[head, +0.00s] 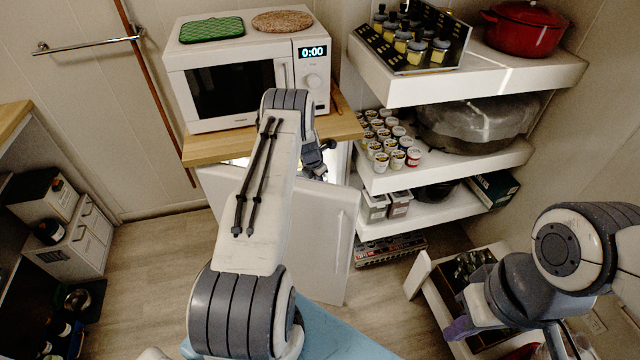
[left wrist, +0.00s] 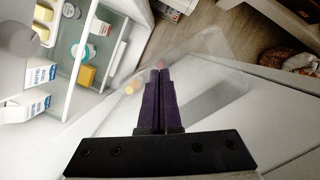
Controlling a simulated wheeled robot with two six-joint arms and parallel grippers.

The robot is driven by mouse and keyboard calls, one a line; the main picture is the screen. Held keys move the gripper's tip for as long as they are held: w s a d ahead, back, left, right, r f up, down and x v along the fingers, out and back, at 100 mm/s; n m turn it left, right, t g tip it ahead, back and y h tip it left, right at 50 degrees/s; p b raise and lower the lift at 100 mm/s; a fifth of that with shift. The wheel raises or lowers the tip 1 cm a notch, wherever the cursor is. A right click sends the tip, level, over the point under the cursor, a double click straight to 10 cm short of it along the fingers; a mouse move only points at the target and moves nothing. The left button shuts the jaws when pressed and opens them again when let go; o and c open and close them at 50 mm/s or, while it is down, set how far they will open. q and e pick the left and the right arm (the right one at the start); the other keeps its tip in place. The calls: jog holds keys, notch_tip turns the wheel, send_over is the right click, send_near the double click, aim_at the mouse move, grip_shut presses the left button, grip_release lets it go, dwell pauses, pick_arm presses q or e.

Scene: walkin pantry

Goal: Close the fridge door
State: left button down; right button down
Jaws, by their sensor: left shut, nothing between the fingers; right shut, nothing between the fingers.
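The white fridge door (head: 325,240) stands open below the wooden counter, its handle side toward the right. The fridge interior (left wrist: 105,50) shows at the left of the left wrist view, with cartons and jars on its shelves. My left arm reaches over the door in the head view and hides part of it. My left gripper (left wrist: 160,75) is shut and empty, its purple fingers over a see-through door bin; whether they touch it I cannot tell. My right gripper (head: 458,328) is shut and empty at the lower right, away from the door.
A white microwave (head: 245,75) stands on the wooden counter (head: 225,147) above the fridge. White shelves (head: 450,170) with jars and a pot stand close on the right. A low crate (head: 470,280) is near my right gripper. Floor (head: 150,265) is clear left of the door.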

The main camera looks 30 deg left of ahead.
pick_arm(q)
jog(key=d+p+v, duration=0.1)
jog(key=p+v, duration=0.7)
jog(key=v, duration=0.2)
notch_tip(320, 180, up, 7)
jog(key=m+t+y+b, duration=0.15)
jog(key=m+b, duration=0.75)
jog(key=m, duration=2.6)
send_over(332, 230)
jog(key=s, duration=0.1)
jog(key=s+d+m+b, duration=0.1)
jog(key=m, duration=0.1)
jog(key=s+a+f+m+t+h+b, duration=0.1)
jog(key=s+f+m+h+b, duration=0.15)
jog(key=f+m, duration=0.25)
jog(key=s+a+f+m+t+h+b, duration=0.1)
jog(key=s+f+m+t+b, duration=0.1)
jog(key=s+f+m+b, duration=0.25)
jog(key=x, duration=1.1)
jog(key=shift+w+f, duration=0.1)
